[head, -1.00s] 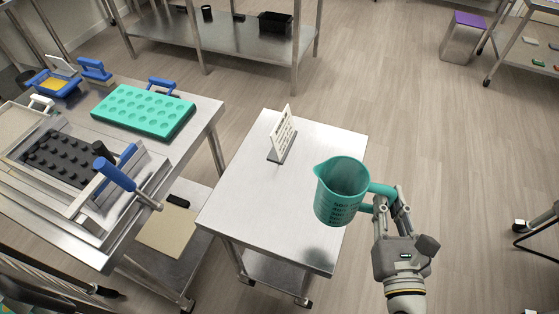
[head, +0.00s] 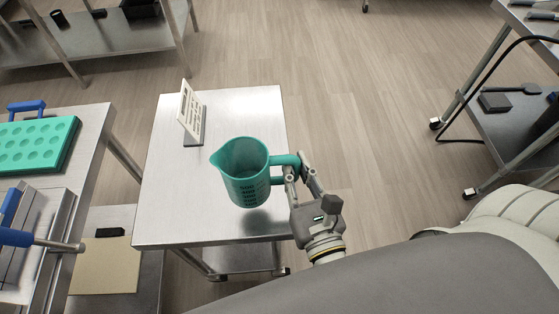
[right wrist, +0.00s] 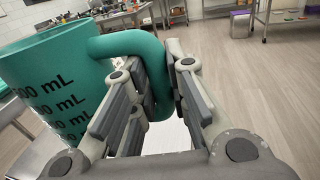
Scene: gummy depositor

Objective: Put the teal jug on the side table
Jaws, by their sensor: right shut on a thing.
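The teal jug (head: 243,172) is upright, with its spout to the left and dark volume marks on its side. My right gripper (head: 303,170) is shut on the jug's handle, which also shows between the fingers in the right wrist view (right wrist: 158,75). The jug is over the front right part of the steel side table (head: 165,215). A soft shadow lies on the top below it, and it seems to be a little above the surface; contact cannot be made out clearly. My left gripper is not in view.
A white sign (head: 191,112) stands at the table's back left. A workbench with a teal mould tray (head: 38,146) and a blue-handled device is at the left. A wheeled cart (head: 505,120) stands at the right. The tabletop left of the jug is clear.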

